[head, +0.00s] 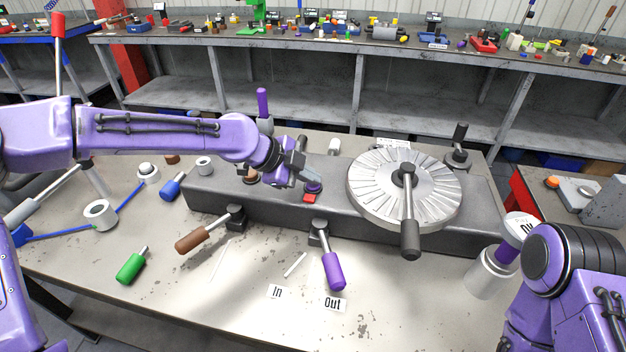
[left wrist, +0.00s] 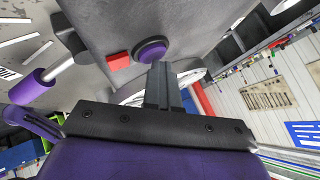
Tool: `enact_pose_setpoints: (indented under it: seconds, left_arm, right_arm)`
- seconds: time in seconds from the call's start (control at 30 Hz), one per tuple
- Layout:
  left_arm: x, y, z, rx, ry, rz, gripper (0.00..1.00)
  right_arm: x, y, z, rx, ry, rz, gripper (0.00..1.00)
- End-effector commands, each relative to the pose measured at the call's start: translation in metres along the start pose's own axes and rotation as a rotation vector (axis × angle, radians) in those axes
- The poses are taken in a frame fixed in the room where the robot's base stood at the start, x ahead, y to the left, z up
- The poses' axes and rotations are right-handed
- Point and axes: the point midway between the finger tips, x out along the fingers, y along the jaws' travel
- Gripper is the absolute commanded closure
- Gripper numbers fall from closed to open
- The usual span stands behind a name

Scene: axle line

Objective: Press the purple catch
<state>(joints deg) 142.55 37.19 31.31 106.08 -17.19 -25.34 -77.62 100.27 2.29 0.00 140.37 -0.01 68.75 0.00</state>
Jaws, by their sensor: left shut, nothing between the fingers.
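The purple catch (head: 314,187) is a round purple button on the dark grey block (head: 340,222), beside a small red piece (head: 310,198). In the left wrist view the purple catch (left wrist: 150,50) sits in a dark ring, with the red piece (left wrist: 118,61) to its left. My left gripper (head: 304,176) is shut and empty, its tips right at the catch. In the left wrist view the shut fingers (left wrist: 158,70) overlap the catch's lower edge; I cannot tell whether they touch it. My right gripper is not in view; only my right arm shows.
A ribbed silver disc (head: 365,190) with a black-handled crank stands right of the catch. A purple-handled lever (head: 334,272) and a brown-handled lever (head: 194,240) stick out in front. A purple upright handle (head: 263,103) rises behind. The front table is mostly clear.

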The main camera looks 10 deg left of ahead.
Motion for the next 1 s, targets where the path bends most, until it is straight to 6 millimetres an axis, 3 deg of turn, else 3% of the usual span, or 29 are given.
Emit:
enact_pose_setpoints:
  seconds: [0.37,0.83,1.0]
  left_arm:
    - [-0.001,0.002,0.001,-0.002,-0.004,0.013,1.00]
    - [-0.041,-0.029,-0.029,-0.001,-0.001,0.005,1.00]
    - [-0.044,-0.032,-0.032,-0.001,-0.001,0.006,1.00]
  right_arm:
    - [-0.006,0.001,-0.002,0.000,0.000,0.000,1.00]
    - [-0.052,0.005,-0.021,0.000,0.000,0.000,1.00]
    - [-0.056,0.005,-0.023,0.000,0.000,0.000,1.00]
